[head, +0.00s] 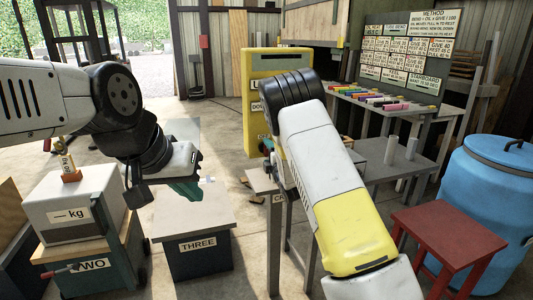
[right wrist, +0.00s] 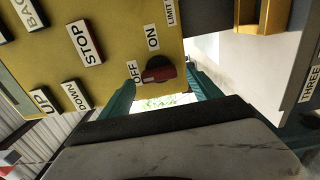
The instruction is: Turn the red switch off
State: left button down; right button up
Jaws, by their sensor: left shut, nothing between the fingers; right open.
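The red switch (right wrist: 158,74) is a red handle on a dark round base, on a yellow panel (right wrist: 115,45) in the right wrist view. The OFF label (right wrist: 133,72) and ON label (right wrist: 152,38) are beside it; I cannot tell which one the handle points to. My right gripper (right wrist: 162,86) is open, its teal fingers on either side of the switch in the picture; contact cannot be told. In the head view my right arm hides that gripper and the switch. My left gripper (head: 187,187) is shut and empty, above the box marked THREE (head: 197,243).
The yellow cabinet (head: 262,62) stands at the back centre. The panel also carries STOP (right wrist: 84,42), UP and DOWN labels. A grey box marked kg (head: 75,200) is at left. A red stool (head: 440,232) and a blue barrel (head: 490,200) stand at right.

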jog(key=v, duration=0.6)
jog(key=s+d+r+m+g+h, duration=0.3)
jog(key=s+d+r+m+h, duration=0.15)
jog(key=d+r+m, duration=0.45)
jog(key=s+d+r+m+g, duration=0.1)
jog(key=s+m, duration=0.3)
jog(key=s, duration=0.7)
jog(key=s+d+r+m+g, duration=0.1)
jog(key=s+m+g, duration=0.3)
jog(key=s, duration=0.8)
jog(key=s+d+r+m+g+y, duration=0.1)
jog(key=s+r+m+g, duration=0.2)
jog(key=s, duration=0.9)
jog(key=shift+s+r+m, duration=0.2)
jog(key=shift+m, duration=0.4)
